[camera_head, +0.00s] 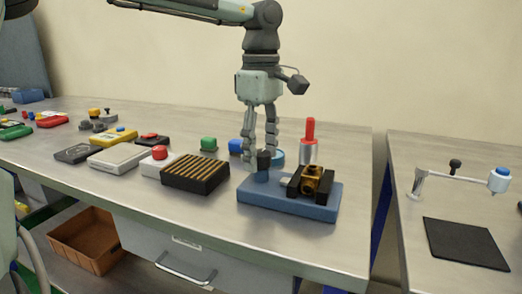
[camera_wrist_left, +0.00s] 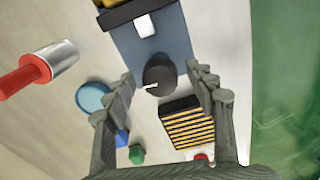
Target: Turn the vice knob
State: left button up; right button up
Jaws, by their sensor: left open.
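The vice (camera_head: 290,206) has a blue base with dark jaws around a brass-coloured block, near the table's front edge. Its black round knob (camera_head: 264,162) stands upright at the left end of the base. My left gripper (camera_head: 261,152) points down over the knob from behind, fingers spread. In the left wrist view its fingertips (camera_wrist_left: 161,71) lie to either side of the knob, with gaps visible; whether they reach its height is unclear.
A ribbed black block (camera_head: 196,174) stands just left of the vice. A red-handled metal cylinder (camera_head: 309,145) stands behind it, with green (camera_head: 208,144) and blue (camera_head: 236,146) blocks near. Several boxes and tools fill the table's left. A second table (camera_head: 425,270) is at the right.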

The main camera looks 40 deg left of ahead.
aim_at(261, 152)
pick_arm(q)
jog(key=shift+r, duration=0.1)
notch_tip(261, 152, up, 12)
dwell(0.4)
dwell(0.5)
